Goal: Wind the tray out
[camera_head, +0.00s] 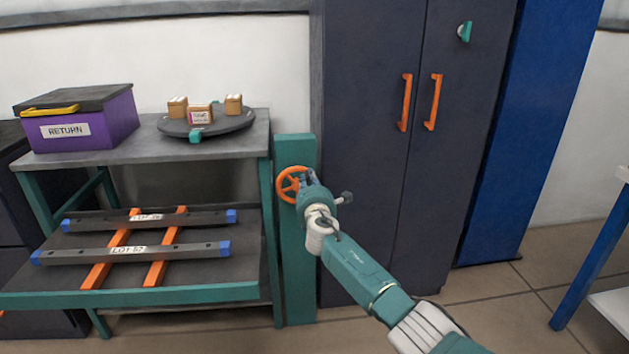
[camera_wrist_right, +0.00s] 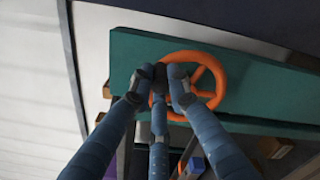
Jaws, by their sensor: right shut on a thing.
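The orange handwheel (camera_head: 288,186) is mounted on a teal post (camera_head: 296,255) at the right end of the workbench. My right gripper (camera_head: 309,178) is at the wheel's right side. In the right wrist view the fingers of my right gripper (camera_wrist_right: 161,80) close around a dark grip on the left part of the handwheel (camera_wrist_right: 221,83). The tray (camera_head: 130,296) is the low teal-edged shelf under the bench top, and its front stands out in front of the bench. It carries two dark bars with blue ends (camera_head: 130,252) across orange rails. My left gripper is out of view.
On the bench top (camera_head: 150,155) are a purple RETURN box (camera_head: 100,130) and a dark turntable (camera_head: 228,125) with small cartons. A tall dark cabinet (camera_head: 370,220) with orange handles stands just right of the post. Floor in front of the cabinet is clear.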

